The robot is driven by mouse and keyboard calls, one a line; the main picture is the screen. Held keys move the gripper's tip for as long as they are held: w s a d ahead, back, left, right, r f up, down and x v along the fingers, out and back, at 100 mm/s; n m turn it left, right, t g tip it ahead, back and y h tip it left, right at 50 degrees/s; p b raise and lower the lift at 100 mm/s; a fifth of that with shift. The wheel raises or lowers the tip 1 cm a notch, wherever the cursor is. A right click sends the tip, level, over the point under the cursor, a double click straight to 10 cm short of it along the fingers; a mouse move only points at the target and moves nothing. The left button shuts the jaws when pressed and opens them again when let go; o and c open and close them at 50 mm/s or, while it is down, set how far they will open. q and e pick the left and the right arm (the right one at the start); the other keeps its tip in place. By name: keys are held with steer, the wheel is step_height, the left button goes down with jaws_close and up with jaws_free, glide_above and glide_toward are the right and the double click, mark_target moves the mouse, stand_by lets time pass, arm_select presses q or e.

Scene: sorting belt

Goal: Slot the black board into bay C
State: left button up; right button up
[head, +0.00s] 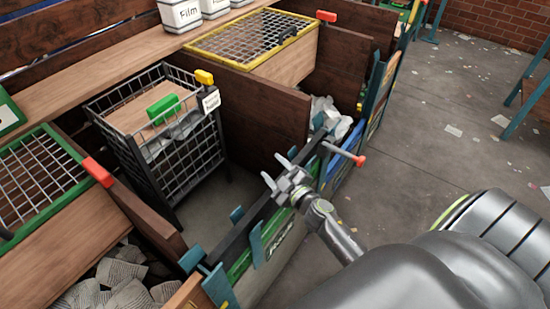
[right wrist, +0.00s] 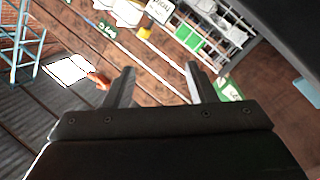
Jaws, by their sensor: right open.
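A long black board (head: 262,215) stands on edge along the front of the bay that holds the black wire cage, between teal brackets (head: 238,214) and above a green panel (head: 278,232) with white lettering. I cannot read a bay letter there, and whether the board is fully seated is unclear. My right gripper (head: 275,171) is open and empty, just above the board's far half, and partly hides it. In the right wrist view its two fingers (right wrist: 157,86) are apart with nothing between them. My left gripper is not in view.
The black wire cage (head: 190,165) holds cardboard and a green box. A red-tipped rod (head: 340,151) juts out right of my gripper. Brown wooden dividers (head: 260,117) separate the bays.

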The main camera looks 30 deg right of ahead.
steer(key=w+a+r+n+g+y, duration=0.2)
steer(key=a+n+g+y, duration=0.25)
steer(key=a+n, duration=0.2)
steer(key=w+a+r+n+g+y, duration=0.1)
steer(key=a+r+n+g+y, duration=0.1)
steer(key=a+n+g+y, duration=0.35)
steer(key=s+d+f+n+g+h, duration=0.1)
steer(key=s+d+n+g+h, duration=0.1)
steer(key=d+g+h, duration=0.8)
steer(key=d+f+b, duration=0.1)
steer(key=f+b, duration=0.2)
steer(key=d+f+t+b, duration=0.1)
steer(key=f+b, duration=0.3)
steer(key=d+f+t+h+b, duration=0.1)
steer(key=f+b, duration=0.3)
steer(key=shift+s+f, duration=0.1)
step_height(320, 180, down, 4)
steer(key=shift+f+b, duration=0.25)
steer(key=shift+b, duration=0.05)
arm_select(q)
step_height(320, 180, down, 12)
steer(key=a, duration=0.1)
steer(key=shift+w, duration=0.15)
arm_select(e)
steer(key=shift+f, duration=0.65)
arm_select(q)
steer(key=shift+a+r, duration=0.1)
arm_select(e)
steer(key=shift+c, duration=0.3)
